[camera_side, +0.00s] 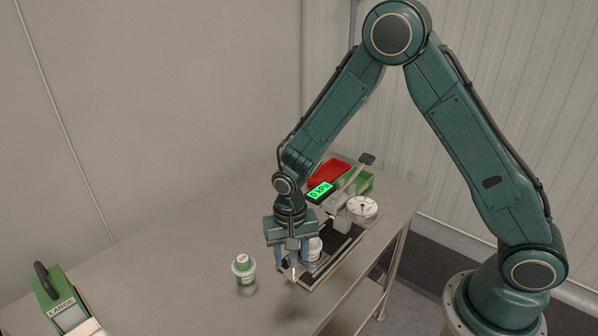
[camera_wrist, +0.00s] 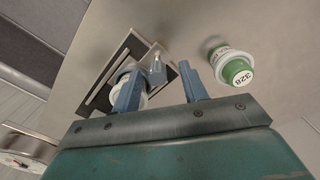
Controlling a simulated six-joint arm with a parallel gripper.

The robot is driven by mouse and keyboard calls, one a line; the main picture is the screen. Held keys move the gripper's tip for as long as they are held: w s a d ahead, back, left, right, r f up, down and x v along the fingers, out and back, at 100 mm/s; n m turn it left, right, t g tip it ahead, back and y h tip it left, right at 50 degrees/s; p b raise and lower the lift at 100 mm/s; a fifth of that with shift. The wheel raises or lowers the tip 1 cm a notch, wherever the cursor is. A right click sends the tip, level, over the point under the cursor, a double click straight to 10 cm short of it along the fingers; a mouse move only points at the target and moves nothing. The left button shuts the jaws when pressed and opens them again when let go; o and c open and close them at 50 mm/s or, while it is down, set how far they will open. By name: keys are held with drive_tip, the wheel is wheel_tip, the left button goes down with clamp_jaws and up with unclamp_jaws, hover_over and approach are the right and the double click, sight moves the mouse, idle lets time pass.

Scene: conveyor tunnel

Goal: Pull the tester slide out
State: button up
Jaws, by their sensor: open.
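The tester (camera_side: 342,241) stands on the steel table, with a dark base, a dial gauge (camera_side: 362,207), a lever and a green display (camera_side: 321,191) reading 0 kPa. A white-and-grey jar (camera_side: 314,250) sits at its near end, apparently on the slide, which is mostly hidden by my gripper and the jar. My gripper (camera_side: 291,262) points down at this end, open. In the wrist view, a small upright metal handle (camera_wrist: 157,72) shows between the fingers of my gripper (camera_wrist: 158,68), apart from the right finger. Contact with the left finger cannot be told.
A green-capped jar (camera_side: 244,269) stands on the table just left of my gripper; its cap reads 328 in the wrist view (camera_wrist: 236,72). Red (camera_side: 328,172) and green (camera_side: 361,183) bins are behind the tester. A green carrier labelled LARGE (camera_side: 62,302) is front left.

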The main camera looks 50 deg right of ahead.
wheel_tip(320, 180, up, 14)
drive_tip(key=shift+f, duration=0.15)
idle(0.6)
